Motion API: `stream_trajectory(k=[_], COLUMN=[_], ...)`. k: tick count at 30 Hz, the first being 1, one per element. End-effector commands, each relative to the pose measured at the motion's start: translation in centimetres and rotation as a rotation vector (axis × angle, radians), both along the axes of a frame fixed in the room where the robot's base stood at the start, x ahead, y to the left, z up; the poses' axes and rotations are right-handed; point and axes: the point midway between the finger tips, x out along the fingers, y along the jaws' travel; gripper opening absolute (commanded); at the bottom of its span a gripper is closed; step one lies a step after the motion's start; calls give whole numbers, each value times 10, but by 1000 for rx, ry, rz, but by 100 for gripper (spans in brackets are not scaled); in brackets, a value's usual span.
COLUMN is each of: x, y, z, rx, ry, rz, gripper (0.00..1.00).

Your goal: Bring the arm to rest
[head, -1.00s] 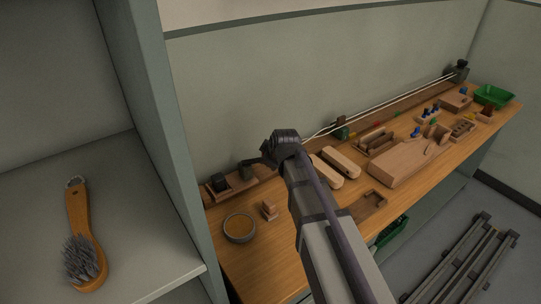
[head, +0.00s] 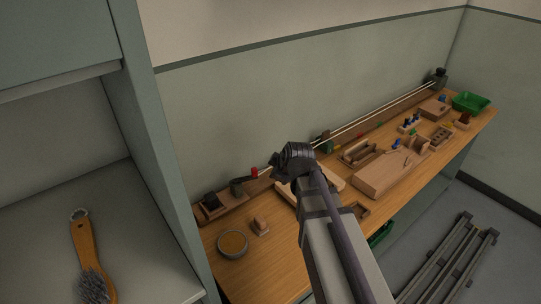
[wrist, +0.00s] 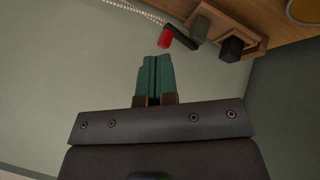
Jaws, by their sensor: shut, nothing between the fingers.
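My gripper (wrist: 153,75) shows in the wrist view with its two teal fingers together and nothing between them. In the head view my gripper (head: 276,165) is at the end of my raised arm, in front of the wall and over the back part of the wooden bench (head: 280,282). Its fingertips are dark and small there. In the wrist view a red piece (wrist: 165,38) lies beyond the fingertips, apart from them.
A round bowl (head: 233,244), wooden blocks and trays, and a green bin (head: 470,102) stand on the bench. Rails (head: 445,262) lie on the floor at right. The wall space above is clear.

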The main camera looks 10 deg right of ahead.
Motion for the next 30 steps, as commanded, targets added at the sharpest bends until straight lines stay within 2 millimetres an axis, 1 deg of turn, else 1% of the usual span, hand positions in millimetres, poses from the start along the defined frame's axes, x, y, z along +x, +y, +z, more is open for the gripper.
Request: stream_trajectory(k=[3,5,7,8,10,11,12,13,15,16,17,19,30], x=[0,-4,-21,-34,-71,-88,-110,-126,-155,-162,-166,-163,-162], y=[0,1,1,1,4,6,9,11,16,18,22,26,26], z=[0,-3,-11,-16,-25,-29,-32,-33,-34,-34,-34,-34,-34], rx=[12,57,141,178,242,256,262,258,229,213,203,201,205], ry=[3,37,143,203,362,425,499,548,624,636,637,634,633], rz=[-17,-76,-216,-297,-510,-603,-722,-802,-923,-931,-919,-906,-904], gripper=[0,0,0,0,0,0,0,0,0,0,0,0,0])
